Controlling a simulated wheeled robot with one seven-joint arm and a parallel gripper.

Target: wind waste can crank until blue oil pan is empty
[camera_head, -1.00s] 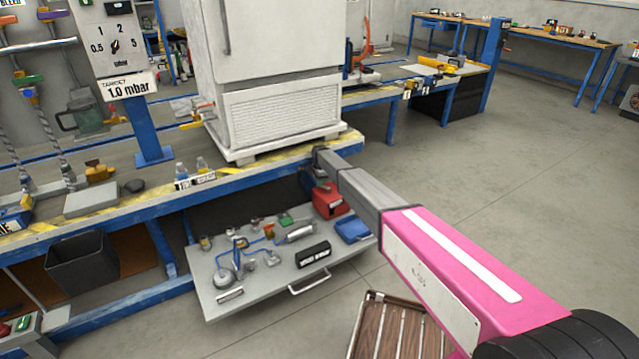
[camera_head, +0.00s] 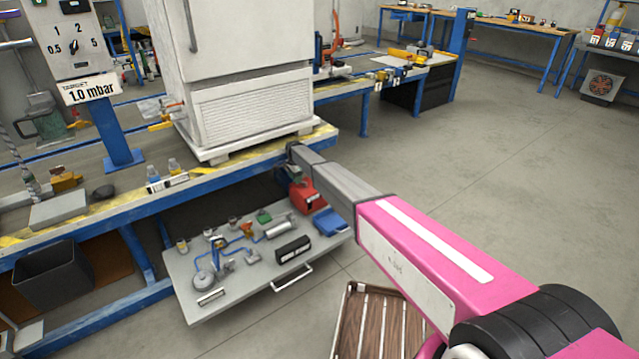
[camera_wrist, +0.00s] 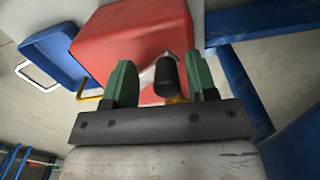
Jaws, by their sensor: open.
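The red waste can (camera_head: 308,198) stands at the back right of the pulled-out grey tray, and fills the upper middle of the wrist view (camera_wrist: 135,40). The blue oil pan (camera_head: 329,222) is beside it and shows at the upper left of the wrist view (camera_wrist: 62,48). I cannot tell whether oil is in it. The crank's black grip (camera_wrist: 166,75) is in front of the can, on a pale arm. My gripper (camera_wrist: 161,80) is open, its green fingers on either side of the grip with gaps showing. In the head view my gripper is mostly hidden near the bench edge.
The grey tray (camera_head: 240,296) carries several fittings, blue tubing and a black block (camera_head: 292,249). The blue bench frame (camera_head: 200,188) runs above it, close to my arm. A wooden slatted crate (camera_head: 378,325) is on the floor below my arm. The floor at right is clear.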

